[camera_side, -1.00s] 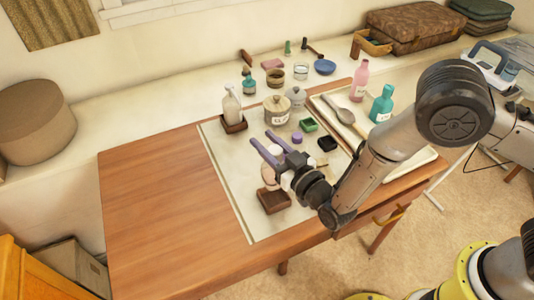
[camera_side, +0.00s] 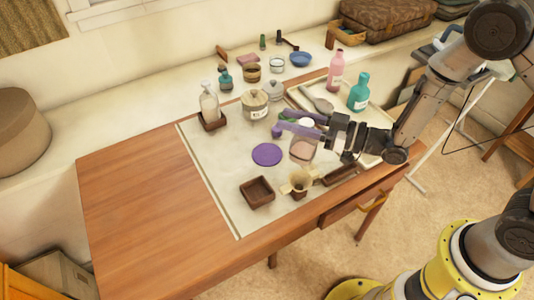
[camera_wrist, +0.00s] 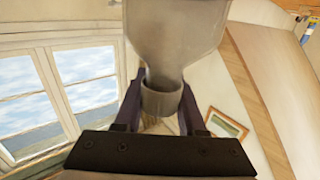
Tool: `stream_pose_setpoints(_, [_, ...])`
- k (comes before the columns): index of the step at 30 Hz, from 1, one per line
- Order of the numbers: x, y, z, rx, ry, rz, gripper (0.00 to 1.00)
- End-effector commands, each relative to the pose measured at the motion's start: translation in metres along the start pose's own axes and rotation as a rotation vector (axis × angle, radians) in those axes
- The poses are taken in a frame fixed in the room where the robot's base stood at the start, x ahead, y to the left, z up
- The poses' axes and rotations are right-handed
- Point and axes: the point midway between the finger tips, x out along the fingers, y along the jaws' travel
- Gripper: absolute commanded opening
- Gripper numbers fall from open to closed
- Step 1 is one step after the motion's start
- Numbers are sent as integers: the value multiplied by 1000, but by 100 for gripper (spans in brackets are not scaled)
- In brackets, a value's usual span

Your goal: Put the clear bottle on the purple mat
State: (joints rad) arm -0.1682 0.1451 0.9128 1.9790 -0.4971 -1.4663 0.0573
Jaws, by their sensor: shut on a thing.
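My gripper (camera_side: 281,122), with purple fingers, is shut on the neck of a clear bottle (camera_side: 303,150). The bottle hangs below the fingers, seemingly clear of the table. In the wrist view the bottle (camera_wrist: 173,35) fills the top middle, its neck between the fingers. The round purple mat (camera_side: 266,155) lies flat and bare on the pale sheet, just left of the held bottle in the side view. Another clear bottle (camera_side: 209,101) with a pump-like top stands in a brown wooden holder at the back left.
A lidded jar (camera_side: 255,103), a pink bottle (camera_side: 335,72) and a teal bottle (camera_side: 358,92) stand behind. The wooden table's left side (camera_side: 140,195) is clear.

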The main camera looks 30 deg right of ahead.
Motion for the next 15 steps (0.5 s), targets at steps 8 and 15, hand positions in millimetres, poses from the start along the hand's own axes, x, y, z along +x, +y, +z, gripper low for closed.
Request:
stream_pose_setpoints(8, [-2, 36, -3, -7, 14, 74, 0])
stream_pose_setpoints(15, [43, 51, 17, -7, 15, 74, 0])
